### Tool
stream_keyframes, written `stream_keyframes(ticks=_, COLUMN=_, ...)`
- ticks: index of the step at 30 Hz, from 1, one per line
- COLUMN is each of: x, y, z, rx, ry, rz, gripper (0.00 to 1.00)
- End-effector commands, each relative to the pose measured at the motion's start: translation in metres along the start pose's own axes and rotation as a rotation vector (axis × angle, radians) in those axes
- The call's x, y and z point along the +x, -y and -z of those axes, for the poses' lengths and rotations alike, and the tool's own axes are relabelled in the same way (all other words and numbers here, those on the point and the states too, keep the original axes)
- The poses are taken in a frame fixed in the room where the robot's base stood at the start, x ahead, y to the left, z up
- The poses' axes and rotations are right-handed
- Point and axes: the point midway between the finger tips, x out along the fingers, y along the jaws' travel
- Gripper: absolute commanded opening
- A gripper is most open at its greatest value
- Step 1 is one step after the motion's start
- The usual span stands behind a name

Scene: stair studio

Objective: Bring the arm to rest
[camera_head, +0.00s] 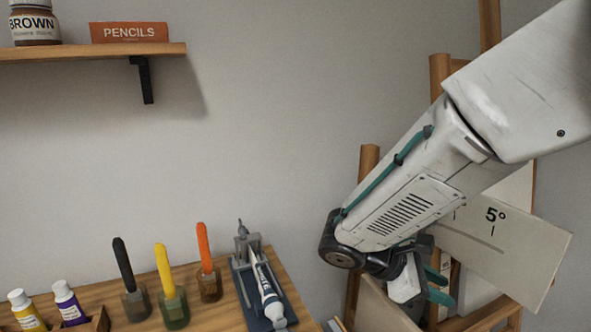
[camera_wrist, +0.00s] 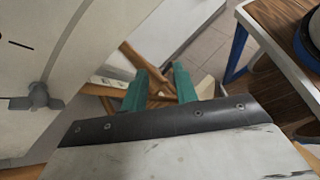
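My arm reaches in from the upper right of the head view, slanting down and to the left. My gripper (camera_head: 446,287), with teal fingers, hangs below the wrist joint, partly hidden by the arm. In the wrist view my gripper (camera_wrist: 160,72) shows two teal fingers with a gap between them. The gripper is open and I see nothing held in it.
A wooden table (camera_head: 215,310) carries paint bottles, several handled pots and a clamp stand with a paint tube (camera_head: 268,292). A wooden easel (camera_head: 366,165) and a white board marked 5° (camera_head: 530,255) stand close behind my arm. A shelf (camera_head: 90,51) is upper left.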

Motion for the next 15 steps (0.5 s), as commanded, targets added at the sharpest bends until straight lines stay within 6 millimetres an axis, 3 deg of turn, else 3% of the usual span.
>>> stream_keyframes(ticks=6, x=0.004, y=0.063, z=-0.033, rx=0.399, ry=-0.264, rz=0.309, gripper=0.29)
stream_keyframes(ticks=15, x=-0.017, y=0.121, z=-0.062, rx=0.882, ry=-0.581, rz=0.672, gripper=0.29)
